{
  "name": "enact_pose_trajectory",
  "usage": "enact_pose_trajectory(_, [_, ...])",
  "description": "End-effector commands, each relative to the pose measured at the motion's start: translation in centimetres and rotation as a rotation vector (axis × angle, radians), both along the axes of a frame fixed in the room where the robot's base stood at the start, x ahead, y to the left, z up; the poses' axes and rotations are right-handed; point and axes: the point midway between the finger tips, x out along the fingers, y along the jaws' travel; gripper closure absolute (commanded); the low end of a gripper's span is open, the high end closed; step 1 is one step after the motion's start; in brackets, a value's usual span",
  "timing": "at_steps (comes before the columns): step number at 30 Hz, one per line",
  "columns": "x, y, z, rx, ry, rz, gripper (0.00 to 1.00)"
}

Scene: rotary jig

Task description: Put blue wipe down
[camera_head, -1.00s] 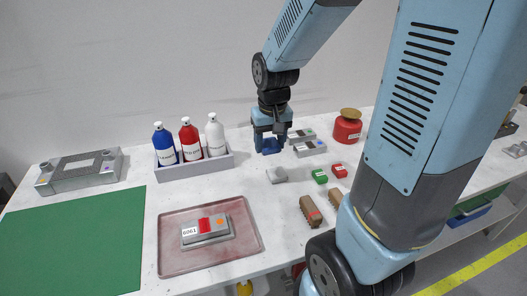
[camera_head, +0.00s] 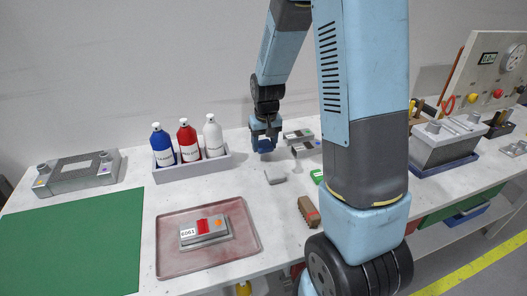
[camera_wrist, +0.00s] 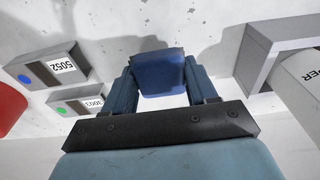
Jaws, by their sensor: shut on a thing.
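The blue wipe (camera_wrist: 160,73) is a small dark blue block between the two fingers of my gripper (camera_wrist: 162,88) in the wrist view. My gripper is shut on it. In the head view my gripper (camera_head: 264,140) is at the back of the table, right of the bottle tray, with the blue wipe (camera_head: 263,147) at its tip. I cannot tell whether the wipe touches the table.
A reddish tray (camera_head: 174,262) and a green mat (camera_head: 72,245) lie nearer the front.

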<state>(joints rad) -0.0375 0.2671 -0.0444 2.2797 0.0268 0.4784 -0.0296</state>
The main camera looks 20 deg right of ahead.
Motion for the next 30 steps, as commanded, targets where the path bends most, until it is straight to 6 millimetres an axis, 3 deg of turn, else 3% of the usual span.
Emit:
enact_pose_trajectory(6, [0.7, -0.2, -1.0, 0.0, 0.0, 0.0, 0.81])
enact_pose_trajectory(13, [0.6, -0.2, -3.8, 0.0, 0.002, 0.0, 0.81])
enact_pose_trajectory(23, [0.6, -0.2, -4.0, 0.0, 0.0, -0.001, 0.81])
enact_pose_trajectory(24, [0.6, -0.2, -4.0, 0.0, 0.0, -0.001, 0.41])
enact_pose_trajectory(30, [0.6, -0.2, -4.0, 0.0, 0.0, -0.001, 0.22])
